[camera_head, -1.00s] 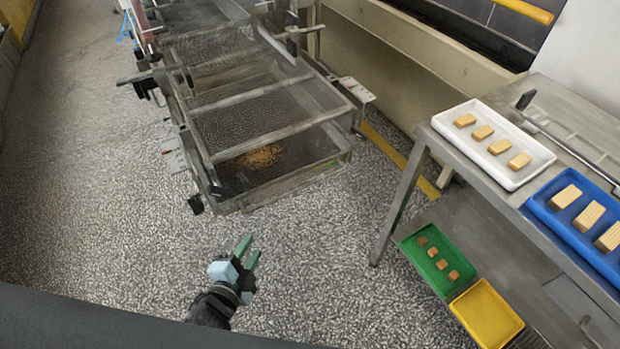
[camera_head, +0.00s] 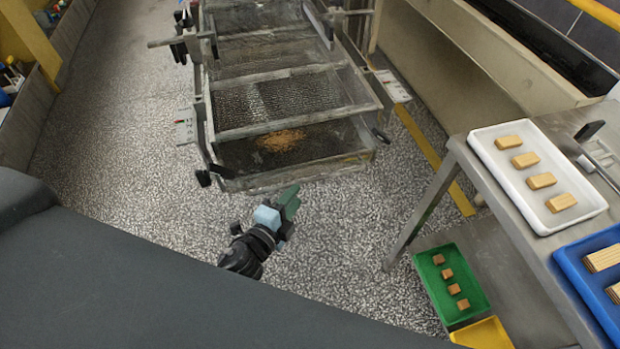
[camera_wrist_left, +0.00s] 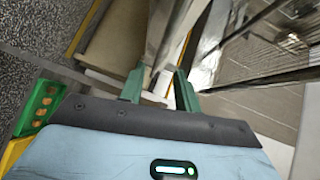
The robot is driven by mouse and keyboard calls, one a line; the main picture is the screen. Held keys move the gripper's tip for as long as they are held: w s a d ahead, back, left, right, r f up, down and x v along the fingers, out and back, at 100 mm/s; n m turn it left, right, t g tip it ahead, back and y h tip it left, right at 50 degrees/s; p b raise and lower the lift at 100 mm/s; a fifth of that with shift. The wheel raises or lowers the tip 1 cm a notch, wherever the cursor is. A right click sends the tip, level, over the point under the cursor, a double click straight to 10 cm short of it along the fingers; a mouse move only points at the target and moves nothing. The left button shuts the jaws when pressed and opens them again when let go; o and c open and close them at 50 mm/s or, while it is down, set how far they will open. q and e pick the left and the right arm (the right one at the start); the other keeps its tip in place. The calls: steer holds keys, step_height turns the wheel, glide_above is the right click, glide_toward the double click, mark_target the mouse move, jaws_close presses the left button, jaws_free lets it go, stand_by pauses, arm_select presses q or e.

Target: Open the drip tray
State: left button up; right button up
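The drip tray (camera_head: 340,143) is a dark shallow tray with orange-brown crumbs, low at the near end of the metal frame. The wire mesh (camera_head: 280,98) lies behind and above it. The tray's clear front wall (camera_head: 290,178) faces me. My left gripper (camera_head: 290,200), pale blue with green fingers, is in front of this wall and appears apart from it. In the left wrist view its green fingers (camera_wrist_left: 160,91) are spread with nothing between them, and metal framing shows beyond. My right gripper is not in view.
A steel table at right holds a white tray (camera_head: 583,209) and a blue tray (camera_head: 578,262) of bars. Below are a green tray (camera_head: 432,294) and a yellow tray (camera_head: 482,333). Speckled floor (camera_head: 120,175) at left is clear.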

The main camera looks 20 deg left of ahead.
mark_target(309, 179)
arm_select(q)
steer(key=shift+x, duration=3.8)
jaws_close()
